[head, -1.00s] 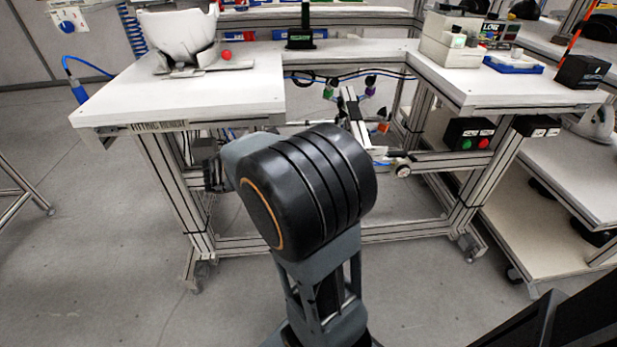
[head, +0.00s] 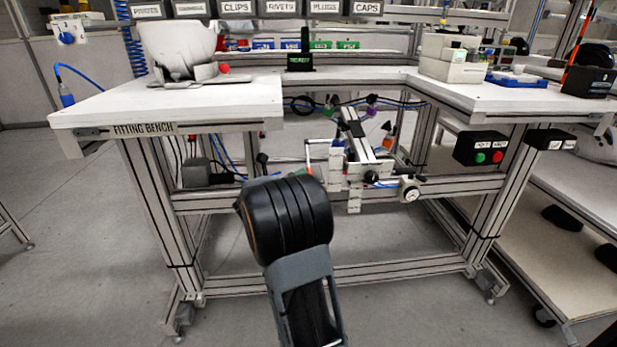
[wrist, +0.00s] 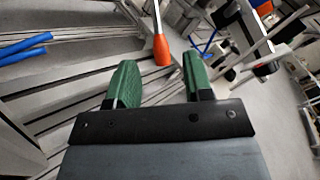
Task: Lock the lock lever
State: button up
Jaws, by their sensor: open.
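An orange-tipped lever (wrist: 161,50) on a thin metal rod shows in the wrist view; I take it for the lock lever. My gripper (wrist: 160,68) has two green fingers spread apart. The orange tip appears between and beyond them, and nothing is seen held. I cannot tell the distance or any contact. In the head view, a metal fixture (head: 362,160) sits under the bench, with a small orange part (head: 388,137) near it. Which orange part is the lever is unclear in that view.
The fitting bench (head: 230,100) has a white shell on a stand (head: 180,50) at left and boxes (head: 455,62) at right. Frame posts and a crossbar surround the fixture. A button box (head: 481,148) hangs at right. Blue tubes (wrist: 25,48) lie left in the wrist view.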

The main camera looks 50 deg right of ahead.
aim_at(308, 160)
jog(key=shift+w+d+b, duration=0.15)
jog(key=shift+d+b, duration=0.25)
jog(key=shift+d, duration=1.05)
jog(key=shift+w+d+b, duration=0.15)
jog(key=shift+d+b, duration=0.2)
jog(key=shift+d, duration=1.1)
grip_shut()
